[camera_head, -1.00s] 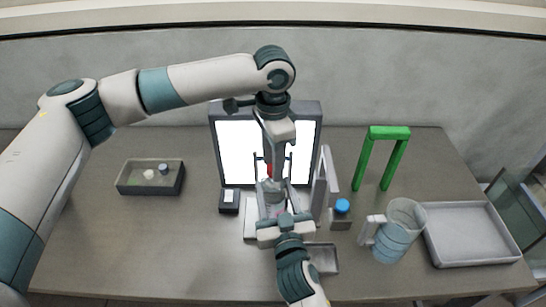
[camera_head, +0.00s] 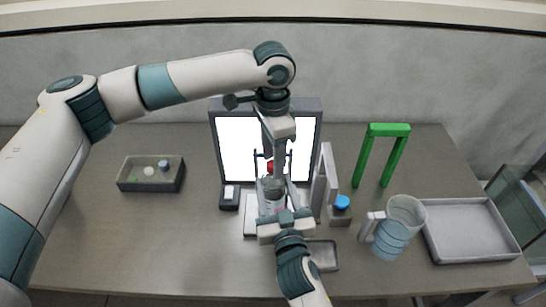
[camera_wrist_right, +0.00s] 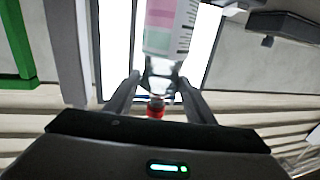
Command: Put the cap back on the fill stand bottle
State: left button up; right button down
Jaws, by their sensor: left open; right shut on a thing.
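The bottle (camera_head: 273,207) stands at the middle of the table, in front of a bright panel. My right gripper (camera_head: 274,197) reaches in from the front and is shut on the bottle. A red cap (camera_head: 271,167) shows just beyond the bottle's top; it is also in the right wrist view (camera_wrist_right: 156,112). I cannot tell whether it touches the neck. My left gripper (camera_head: 274,160) comes down from above, open, with its fingers around the red cap.
The lit panel (camera_head: 237,155) stands behind. A grey upright (camera_head: 330,175), a blue-topped item (camera_head: 342,202), a jug (camera_head: 392,240), a green arch (camera_head: 389,130) and a tray (camera_head: 470,232) are to the right. A dark box (camera_head: 150,186) with small items is left; table around it is clear.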

pick_arm(q)
jog(key=shift+r, duration=0.1)
notch_tip(320, 180, up, 12)
dwell(0.6)
pick_arm(e)
jog(key=c, duration=0.7)
grip_release()
jog(key=shift+c, duration=0.2)
